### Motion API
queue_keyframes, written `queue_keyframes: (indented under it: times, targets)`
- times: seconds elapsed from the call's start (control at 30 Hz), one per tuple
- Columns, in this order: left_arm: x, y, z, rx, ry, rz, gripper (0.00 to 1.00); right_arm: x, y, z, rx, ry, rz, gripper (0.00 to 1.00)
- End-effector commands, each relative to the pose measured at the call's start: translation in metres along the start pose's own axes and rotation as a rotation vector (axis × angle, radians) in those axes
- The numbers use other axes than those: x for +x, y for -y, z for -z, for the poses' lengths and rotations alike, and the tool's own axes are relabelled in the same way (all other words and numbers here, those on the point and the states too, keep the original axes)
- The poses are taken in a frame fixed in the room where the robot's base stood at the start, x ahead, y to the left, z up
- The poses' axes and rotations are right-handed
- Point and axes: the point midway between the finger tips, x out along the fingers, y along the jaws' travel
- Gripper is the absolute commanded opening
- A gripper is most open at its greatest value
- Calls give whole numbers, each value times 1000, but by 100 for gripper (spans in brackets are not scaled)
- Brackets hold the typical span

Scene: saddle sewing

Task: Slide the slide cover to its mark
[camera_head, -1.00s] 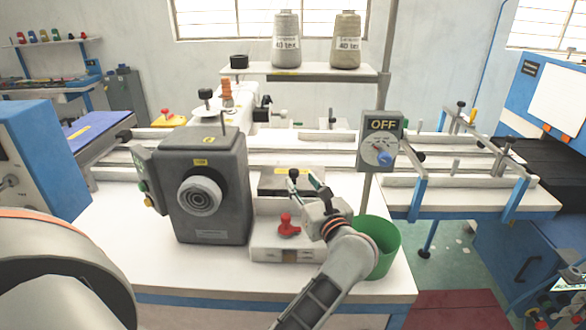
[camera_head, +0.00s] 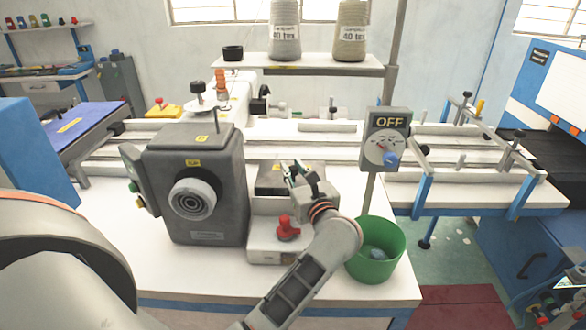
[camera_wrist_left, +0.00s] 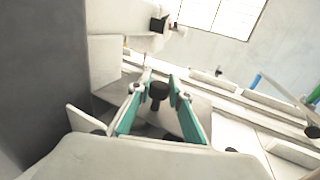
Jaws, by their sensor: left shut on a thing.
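The slide cover (camera_head: 267,184) looks to be the dark flat plate with a yellow label, on the white bed right of the grey machine head (camera_head: 196,215). My left gripper (camera_head: 292,172) is over its right part and hides some of it. In the left wrist view, a black knob (camera_wrist_left: 158,91) stands between the green-padded fingers of my left gripper (camera_wrist_left: 159,86); they are shut on it. The knob seems to belong to the cover, but its base is hidden. I cannot make out the mark clearly. My right gripper is not in view.
A red knob (camera_head: 288,228) stands on the white block in front of the plate. A green bin (camera_head: 377,262) is at the right table edge. A grey box reading OFF (camera_head: 385,140) hangs on a post. Long white rails (camera_head: 330,153) run behind.

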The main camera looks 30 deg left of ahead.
Motion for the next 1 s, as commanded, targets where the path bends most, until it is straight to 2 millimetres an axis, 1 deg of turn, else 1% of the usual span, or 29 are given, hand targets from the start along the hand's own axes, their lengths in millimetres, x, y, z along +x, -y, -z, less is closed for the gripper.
queue_keyframes:
  times: [0.17,0.27,0.4,0.47,0.7,0.73,0.8,1.0]
  targets:
    - [-1,-1,1,0,-1,0,0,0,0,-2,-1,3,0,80]
    - [-11,-4,2,1,-2,1,0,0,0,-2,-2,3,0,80]
    - [-31,-12,2,1,-3,2,0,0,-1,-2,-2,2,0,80]
    - [-35,-15,2,1,-3,0,0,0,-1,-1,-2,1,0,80]
    - [-36,-16,1,1,-2,-1,0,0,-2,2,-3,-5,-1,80]
    - [-36,-16,1,1,-2,-1,22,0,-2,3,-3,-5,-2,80]
    - [-36,-15,1,1,-2,-1,37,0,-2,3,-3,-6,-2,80]
    - [-36,-15,1,1,-1,-1,37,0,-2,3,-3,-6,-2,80]
